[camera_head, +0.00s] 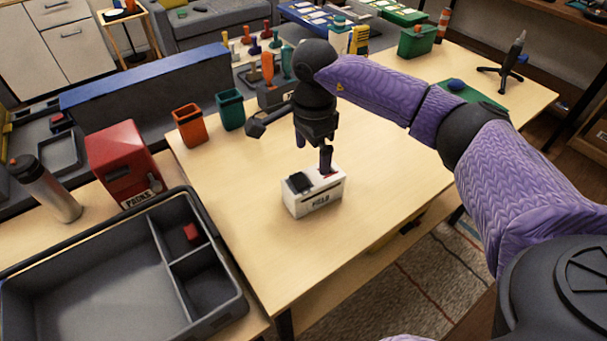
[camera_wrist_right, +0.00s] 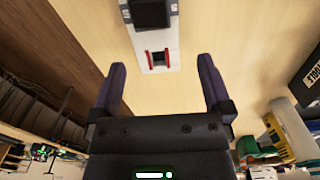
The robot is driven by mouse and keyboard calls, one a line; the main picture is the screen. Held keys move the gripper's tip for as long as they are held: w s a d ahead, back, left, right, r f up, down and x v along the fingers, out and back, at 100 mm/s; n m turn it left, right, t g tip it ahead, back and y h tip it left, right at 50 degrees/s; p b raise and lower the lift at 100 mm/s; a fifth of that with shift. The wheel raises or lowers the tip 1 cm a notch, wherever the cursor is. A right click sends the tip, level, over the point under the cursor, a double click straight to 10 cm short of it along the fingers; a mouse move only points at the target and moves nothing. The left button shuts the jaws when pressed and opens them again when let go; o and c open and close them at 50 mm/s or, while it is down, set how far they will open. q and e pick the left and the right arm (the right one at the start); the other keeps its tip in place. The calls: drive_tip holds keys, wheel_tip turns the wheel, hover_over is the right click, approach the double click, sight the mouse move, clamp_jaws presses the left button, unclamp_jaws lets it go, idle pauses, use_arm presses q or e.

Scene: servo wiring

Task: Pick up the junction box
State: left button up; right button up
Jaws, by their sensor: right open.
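The junction box appears to be the small white box (camera_head: 329,196) with dark lettering on its front, upright on the light wooden table. It has a black block on top and a red-edged part near its far right end. My right gripper (camera_head: 324,158) is just above that far end, pointing down. In the right wrist view, the box's white top (camera_wrist_right: 157,41) lies beyond my open fingers (camera_wrist_right: 161,88), roughly centred between them, with nothing held. The red-edged slot is the part nearest the fingers. Whether a fingertip touches the box is unclear. My left gripper is not in view.
The wooden table (camera_head: 262,240) is clear around the box. Orange (camera_head: 190,128) and teal (camera_head: 230,112) cups stand at its back left. A red box (camera_head: 120,160), a steel bottle (camera_head: 45,190) and a grey divided tray (camera_head: 90,250) are at left. A small black stand (camera_head: 508,68) is far right.

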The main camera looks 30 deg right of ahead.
sight(314, 177)
drive_tip(key=f, duration=0.2)
drive_tip(key=f+b, duration=0.1)
drive_tip(key=f, duration=0.2)
drive_tip(key=f+b, duration=0.1)
drive_tip(key=f, duration=0.2)
drive_tip(key=shift+s+f, duration=0.1)
drive_tip(key=shift+s, duration=0.3)
drive_tip(key=shift+f, duration=0.35)
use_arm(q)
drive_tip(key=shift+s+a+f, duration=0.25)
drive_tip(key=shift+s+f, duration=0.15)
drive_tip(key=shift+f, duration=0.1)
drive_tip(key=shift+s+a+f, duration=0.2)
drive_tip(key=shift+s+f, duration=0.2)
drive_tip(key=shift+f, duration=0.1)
use_arm(e)
drive_tip(key=shift+r, duration=0.1)
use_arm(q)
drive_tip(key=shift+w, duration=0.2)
use_arm(e)
drive_tip(key=shift+w, duration=0.1)
drive_tip(key=c, duration=1.3)
